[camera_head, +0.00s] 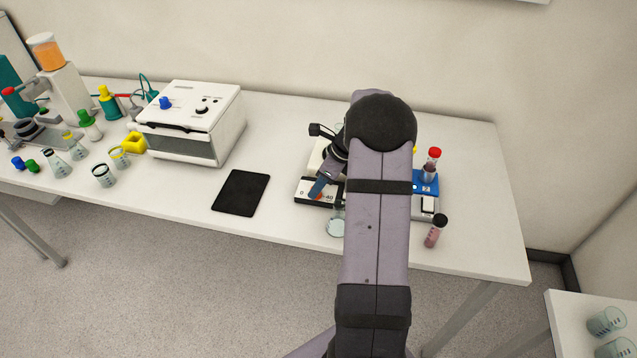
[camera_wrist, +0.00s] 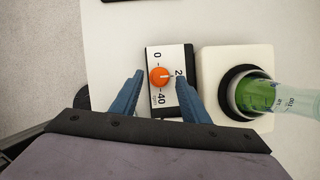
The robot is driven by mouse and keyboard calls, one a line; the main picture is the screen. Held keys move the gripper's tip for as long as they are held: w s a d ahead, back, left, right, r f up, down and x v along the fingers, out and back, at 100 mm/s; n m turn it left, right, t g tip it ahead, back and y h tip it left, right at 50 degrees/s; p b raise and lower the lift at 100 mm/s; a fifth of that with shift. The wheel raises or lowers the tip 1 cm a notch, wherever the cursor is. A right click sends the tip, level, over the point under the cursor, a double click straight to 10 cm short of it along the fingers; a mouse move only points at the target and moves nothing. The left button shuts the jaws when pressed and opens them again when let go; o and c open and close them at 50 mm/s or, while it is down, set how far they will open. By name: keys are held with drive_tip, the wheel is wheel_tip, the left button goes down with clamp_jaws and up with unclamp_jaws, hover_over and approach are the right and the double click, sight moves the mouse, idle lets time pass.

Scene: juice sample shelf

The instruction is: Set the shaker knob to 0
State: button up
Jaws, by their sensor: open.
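The shaker's orange knob (camera_wrist: 160,76) sits on a black-and-white dial panel marked 0, 20 and 40 (camera_wrist: 184,55). Its white pointer mark faces right, toward the 20, which is partly hidden. My gripper (camera_wrist: 160,80) is open, its blue fingers on either side of the knob, with gaps showing. The white shaker body (camera_wrist: 232,57) is beside the panel and holds a flask with green liquid (camera_wrist: 257,93) in a black ring. In the head view, my gripper (camera_head: 318,188) is over the panel (camera_head: 303,190), and my arm hides much of the shaker.
A glass vessel (camera_head: 336,226) stands just in front of the panel. A black pad (camera_head: 241,193) lies to the left, with a white box device (camera_head: 195,122) behind it. A blue stand (camera_head: 427,184) and a black-capped pink vial (camera_head: 435,232) are right of my arm.

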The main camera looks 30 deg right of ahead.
drive_tip(key=shift+w+a+f, duration=0.15)
drive_tip(key=shift+w+f, duration=0.05)
drive_tip(key=shift+f, duration=0.45)
clamp_jaws()
